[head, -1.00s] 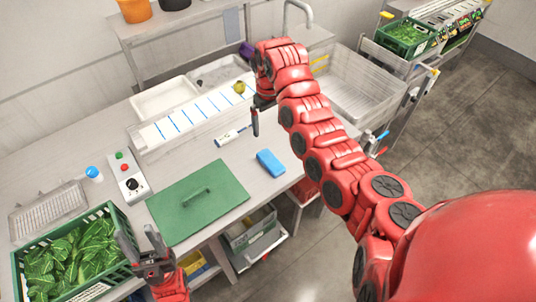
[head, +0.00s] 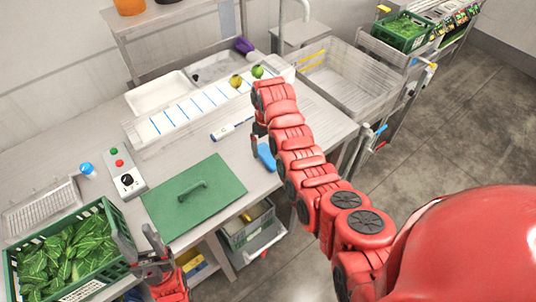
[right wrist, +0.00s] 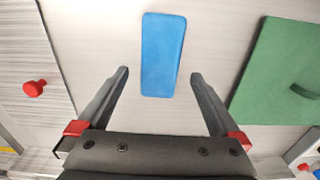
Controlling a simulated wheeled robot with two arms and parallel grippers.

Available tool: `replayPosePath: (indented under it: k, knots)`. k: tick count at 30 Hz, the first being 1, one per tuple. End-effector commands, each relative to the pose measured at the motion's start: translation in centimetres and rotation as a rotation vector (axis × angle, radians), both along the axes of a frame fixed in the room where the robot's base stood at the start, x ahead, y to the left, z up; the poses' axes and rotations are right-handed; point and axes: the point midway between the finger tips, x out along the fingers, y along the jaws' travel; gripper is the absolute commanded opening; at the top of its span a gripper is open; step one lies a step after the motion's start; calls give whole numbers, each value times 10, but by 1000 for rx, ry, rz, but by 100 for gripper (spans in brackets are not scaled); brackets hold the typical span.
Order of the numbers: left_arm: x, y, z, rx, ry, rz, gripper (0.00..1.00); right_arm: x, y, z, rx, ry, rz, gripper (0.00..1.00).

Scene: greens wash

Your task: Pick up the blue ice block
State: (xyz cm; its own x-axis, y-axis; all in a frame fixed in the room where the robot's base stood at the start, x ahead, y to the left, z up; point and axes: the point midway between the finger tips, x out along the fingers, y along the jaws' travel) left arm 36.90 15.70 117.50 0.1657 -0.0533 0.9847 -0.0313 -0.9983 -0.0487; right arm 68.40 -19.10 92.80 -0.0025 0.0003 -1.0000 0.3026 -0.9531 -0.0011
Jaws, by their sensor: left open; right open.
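The blue ice block (head: 266,156) lies flat on the steel counter, right of the green lid, partly hidden by my right arm in the head view. In the right wrist view the blue ice block (right wrist: 162,55) lies just beyond the fingertips, roughly centred between them. My right gripper (right wrist: 158,74) is open and empty; in the head view it (head: 257,144) is mostly hidden by its own arm and is beside the block. My left gripper (head: 142,240) is open and empty at the lower left, beside the green crate.
A green lid with a handle (head: 205,205) lies left of the block. A green crate of leafy greens (head: 112,222) stands at lower left. A white-and-blue pen-like tool (head: 232,128) lies behind the block.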

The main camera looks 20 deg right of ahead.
Motion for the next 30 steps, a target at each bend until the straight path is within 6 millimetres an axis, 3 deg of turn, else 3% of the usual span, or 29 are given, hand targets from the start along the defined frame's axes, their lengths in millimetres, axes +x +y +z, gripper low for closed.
replayPosePath:
  k: [1, 7, 16, 30]
  knots:
    - [0, 0, 11, 0, 0, 0, 50, -2, -1, -2, 0, 5, 0, 100]
    - [0, 0, 14, 0, 0, 0, 50, 0, -1, -21, -1, 2, 0, 100]
    - [0, 0, 14, 0, 0, 0, 50, 1, -1, -26, -1, -3, -1, 100]
    - [0, 0, 14, 0, 0, 0, 50, 0, 0, -26, 0, -2, -1, 17]
